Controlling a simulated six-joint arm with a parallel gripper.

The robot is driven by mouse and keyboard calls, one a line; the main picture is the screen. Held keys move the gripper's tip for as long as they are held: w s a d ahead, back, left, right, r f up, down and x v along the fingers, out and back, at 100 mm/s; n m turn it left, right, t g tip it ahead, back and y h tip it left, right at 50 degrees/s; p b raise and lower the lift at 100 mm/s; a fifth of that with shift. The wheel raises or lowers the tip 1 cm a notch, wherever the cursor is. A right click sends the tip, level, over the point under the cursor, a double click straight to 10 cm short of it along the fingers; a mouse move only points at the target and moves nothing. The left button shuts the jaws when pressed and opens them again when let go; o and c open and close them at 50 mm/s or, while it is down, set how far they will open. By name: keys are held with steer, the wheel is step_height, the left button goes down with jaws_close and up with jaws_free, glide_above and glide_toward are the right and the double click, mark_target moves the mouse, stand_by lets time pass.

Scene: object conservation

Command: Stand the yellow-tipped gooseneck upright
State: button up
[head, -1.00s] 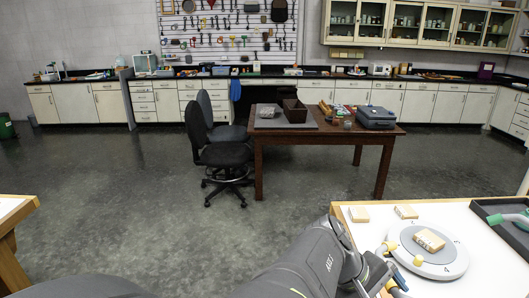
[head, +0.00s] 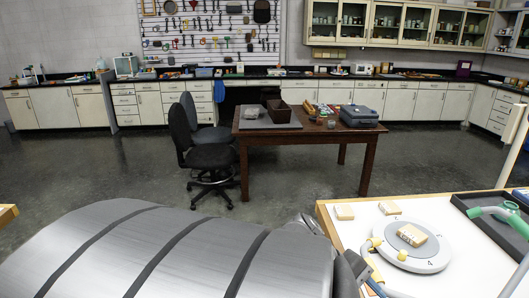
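Small yellow tips (head: 376,242) show at the left edge of a round grey disc (head: 432,256) on the white-topped table, with another yellow tip at its lower left. They appear to belong to the yellow-tipped gooseneck, whose body is too small and partly hidden to make out; I cannot tell its pose clearly. A wooden block (head: 411,235) with markings lies on the disc. My arm fills the lower left and ends near the table's left edge. The fingers of my gripper cannot be made out there, so its opening and any hold are unclear.
Two more wooden blocks (head: 344,212) (head: 389,208) lie behind the disc. A pale pole crosses the right edge.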

steer(key=w+a+m+t+h, duration=0.2)
steer(key=w+a+m+h, duration=0.3)
steer(key=w+a+h, duration=0.45)
steer(key=shift+g, duration=0.3)
steer(key=d, duration=0.5)
steer(key=s+d, duration=0.1)
steer(key=d, duration=0.5)
steer(key=s+d, duration=0.1)
steer(key=d, duration=0.4)
steer(key=shift+d+f, duration=0.15)
steer(key=shift+f, duration=0.05)
steer(key=shift+c, duration=0.5)
jaws_close()
